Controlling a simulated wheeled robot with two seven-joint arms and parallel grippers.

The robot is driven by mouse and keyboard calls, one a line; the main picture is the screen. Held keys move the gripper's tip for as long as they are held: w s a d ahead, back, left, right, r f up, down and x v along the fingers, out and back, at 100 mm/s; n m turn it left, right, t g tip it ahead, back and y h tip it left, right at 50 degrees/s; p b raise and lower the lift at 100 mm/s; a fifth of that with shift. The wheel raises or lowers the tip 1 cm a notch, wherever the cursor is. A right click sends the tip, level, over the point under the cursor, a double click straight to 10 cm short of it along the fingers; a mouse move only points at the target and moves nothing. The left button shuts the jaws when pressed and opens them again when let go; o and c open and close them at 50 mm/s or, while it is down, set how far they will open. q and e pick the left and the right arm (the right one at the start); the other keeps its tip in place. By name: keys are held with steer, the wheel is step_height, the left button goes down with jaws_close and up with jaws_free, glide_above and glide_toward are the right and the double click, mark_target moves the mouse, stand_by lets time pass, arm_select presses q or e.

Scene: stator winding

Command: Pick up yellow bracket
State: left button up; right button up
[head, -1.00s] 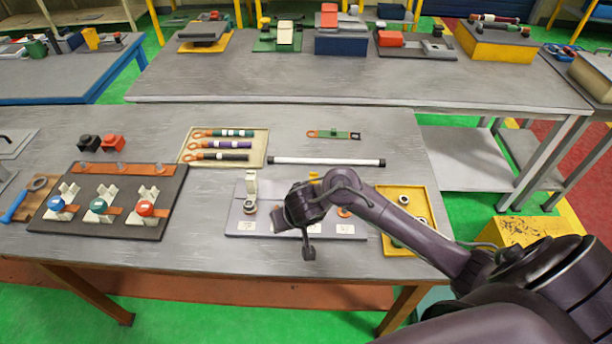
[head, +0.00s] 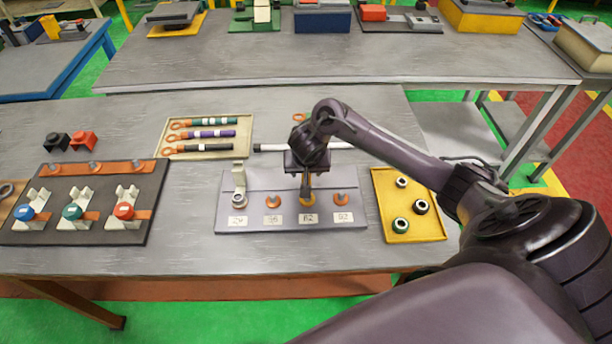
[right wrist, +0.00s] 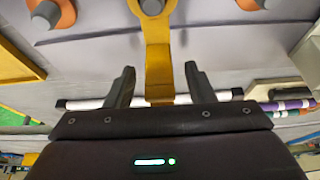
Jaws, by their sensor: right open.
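The yellow bracket (head: 308,201) is on the light grey board (head: 290,186), above a small label, third of the positions from the left. My right arm partly covers it in the head view. In the right wrist view the yellow bracket (right wrist: 158,60) is a flat upright strip with a ring around a grey peg. My right gripper (right wrist: 160,85) is open, one finger on each side of the strip, with gaps showing on both sides. In the head view my right gripper (head: 306,188) is right at the bracket. My left gripper is out of view.
Orange brackets (head: 273,202) and a white bracket (head: 239,176) share the board. A yellow tray (head: 384,178) with dark rings stands to the right. A white rod (head: 272,148) lies behind. A tray of coloured rods (head: 245,125) and a dark fixture (head: 150,190) are to the left.

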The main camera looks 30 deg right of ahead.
steer(key=shift+w+d+f, duration=0.1)
steer(key=shift+w+f, duration=0.05)
steer(key=shift+f, duration=0.3)
jaws_close()
steer(key=shift+r, duration=0.1)
